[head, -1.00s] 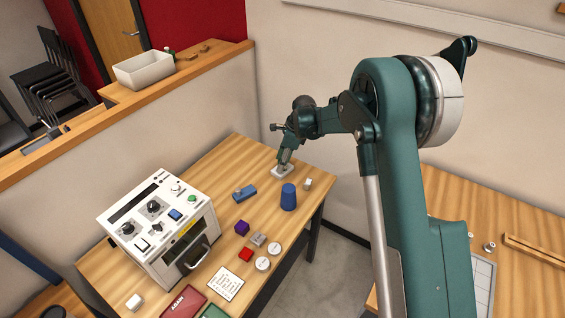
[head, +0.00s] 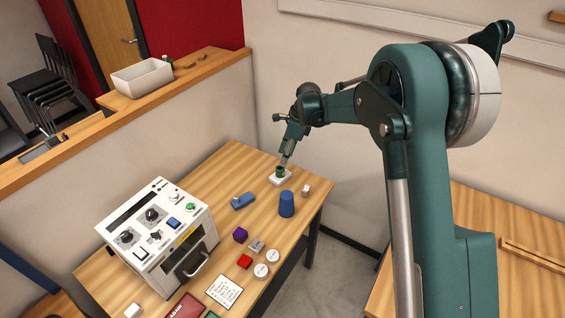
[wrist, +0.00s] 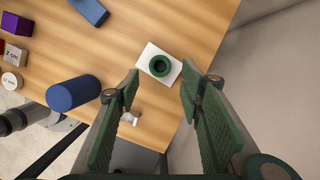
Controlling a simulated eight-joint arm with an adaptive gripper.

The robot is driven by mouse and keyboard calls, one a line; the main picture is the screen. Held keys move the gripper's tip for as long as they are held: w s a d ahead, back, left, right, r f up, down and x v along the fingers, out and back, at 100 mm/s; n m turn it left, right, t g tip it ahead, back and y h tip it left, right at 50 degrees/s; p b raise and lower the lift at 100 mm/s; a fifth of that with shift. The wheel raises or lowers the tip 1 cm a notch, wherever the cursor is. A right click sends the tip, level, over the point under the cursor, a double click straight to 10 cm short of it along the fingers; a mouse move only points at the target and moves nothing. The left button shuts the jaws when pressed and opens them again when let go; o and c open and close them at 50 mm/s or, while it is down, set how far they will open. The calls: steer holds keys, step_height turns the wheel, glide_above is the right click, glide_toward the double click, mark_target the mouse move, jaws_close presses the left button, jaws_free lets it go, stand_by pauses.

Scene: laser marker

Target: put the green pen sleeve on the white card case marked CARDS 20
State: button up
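The green pen sleeve (wrist: 160,67) stands upright as a ring on the white card case (wrist: 148,55), near the middle of its top. In the head view the sleeve (head: 280,171) and the white case (head: 273,179) show near the table's far end. The marking on the case cannot be read. My gripper (wrist: 160,85) is open and empty, with its fingers wide apart on either side of the sleeve in the wrist view. In the head view my gripper (head: 285,160) is just above the sleeve, apparently clear of it.
A blue cylinder (head: 286,204), a blue block (head: 243,201) and a small pale block (head: 306,190) stand near the case. A purple block (head: 240,235), a red block (head: 245,261) and white discs lie closer. A white machine (head: 160,236) occupies the table's left.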

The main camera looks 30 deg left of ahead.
steer(key=shift+v, duration=1.9)
steer(key=s+d+r+n+t, duration=0.1)
steer(key=d+r+n, duration=0.1)
steer(key=d+r, duration=0.75)
steer(key=s+d+r+n+t, duration=0.2)
steer(key=d+r, duration=0.3)
steer(key=d, duration=1)
steer(key=s+d+r+n+t, duration=0.1)
steer(key=d+r+n, duration=0.1)
steer(key=d+r, duration=0.75)
steer(key=s+d+n+t, duration=0.1)
steer(key=s+d, duration=0.3)
steer(key=d, duration=0.3)
steer(key=s+d+n+h, duration=0.1)
steer(key=s+d, duration=0.3)
steer(key=d, duration=0.4)
steer(key=s+d+n+t, duration=0.1)
steer(key=s+d, duration=0.4)
steer(key=d, duration=0.2)
steer(key=s+d+f+n+t+h, duration=0.1)
steer(key=s+d+f+n, duration=0.3)
steer(key=s+d, duration=0.9)
steer(key=shift+s+f+t+h, duration=0.4)
steer(key=shift+s+f+t, duration=0.2)
steer(key=shift+s+t, duration=0.15)
